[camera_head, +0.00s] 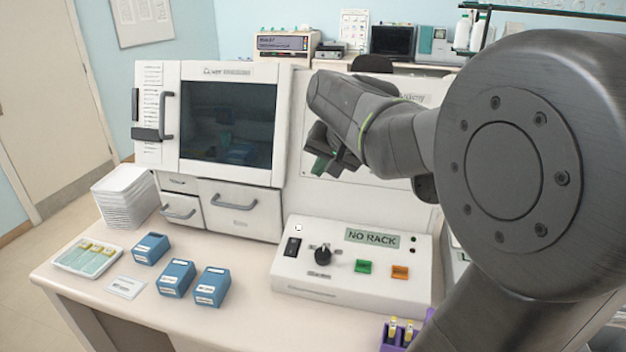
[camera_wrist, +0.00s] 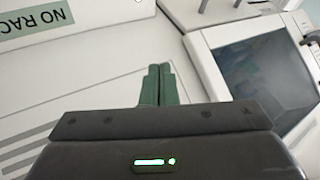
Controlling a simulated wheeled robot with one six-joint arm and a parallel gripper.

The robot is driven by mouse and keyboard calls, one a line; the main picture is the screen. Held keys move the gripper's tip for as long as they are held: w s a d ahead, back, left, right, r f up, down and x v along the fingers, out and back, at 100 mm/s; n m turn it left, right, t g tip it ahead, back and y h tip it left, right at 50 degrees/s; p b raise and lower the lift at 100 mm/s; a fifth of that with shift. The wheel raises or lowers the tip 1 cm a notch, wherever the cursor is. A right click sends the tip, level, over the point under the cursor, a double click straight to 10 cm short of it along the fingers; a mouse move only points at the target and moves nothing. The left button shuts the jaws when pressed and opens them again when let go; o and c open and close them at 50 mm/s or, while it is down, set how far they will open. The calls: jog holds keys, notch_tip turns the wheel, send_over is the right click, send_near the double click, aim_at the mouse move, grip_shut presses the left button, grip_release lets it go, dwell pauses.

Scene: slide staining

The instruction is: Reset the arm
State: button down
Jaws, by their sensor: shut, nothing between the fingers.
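My gripper (camera_head: 330,165) hangs in the air in front of the white machine's panel, above the control box (camera_head: 350,268). In the wrist view its two green fingers (camera_wrist: 158,85) are together with nothing between them. My dark grey arm comes in from the right and covers part of the panel behind it. The gripper touches nothing that I can see.
The white machine (camera_head: 228,69) with a dark window stands at the back left. Several blue boxes (camera_head: 175,279), a slide tray (camera_head: 62,262) and a stack of white trays (camera_head: 125,205) are on the left of the bench. A purple rack (camera_head: 391,343) holds yellow-capped vials at the front.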

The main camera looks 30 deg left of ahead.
jog(key=shift+v, duration=1.15)
jog(key=shift+a, duration=0.1)
